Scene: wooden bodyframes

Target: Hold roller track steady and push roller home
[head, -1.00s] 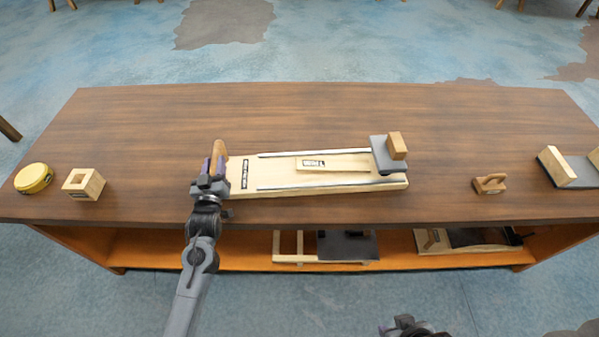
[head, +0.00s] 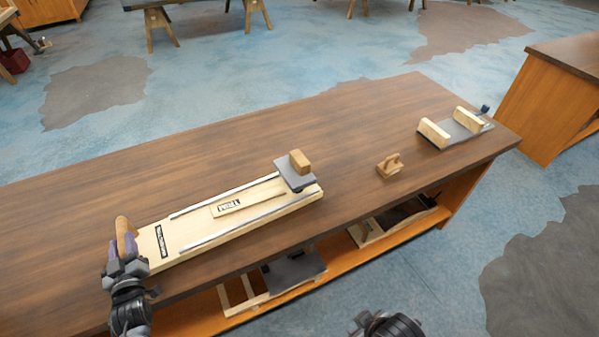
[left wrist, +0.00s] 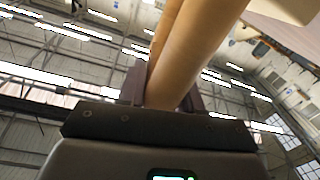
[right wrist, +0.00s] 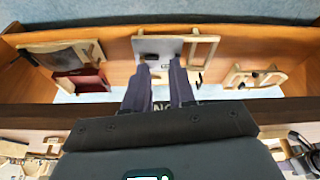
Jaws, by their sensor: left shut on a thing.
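The roller track (head: 160,262) is a long pale wooden board with two metal rails and a label strip between them, lying on the bench. A grey plate (head: 306,184) with a wooden block (head: 299,161) on top, which looks like the roller, sits at the track's far right end. My left gripper (head: 124,248) is shut on the upright wooden handle (head: 124,228) at the track's left end. The handle also fills the left wrist view (left wrist: 190,45). My right gripper (right wrist: 160,82) is open and empty, low in front of the bench; only its top shows in the head view.
A small wooden hand block (head: 389,165) lies right of the track. A grey plate with two wooden blocks (head: 450,130) stands at the bench's right end. The shelf below holds wooden frames (head: 270,283). The bench top behind the track is clear.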

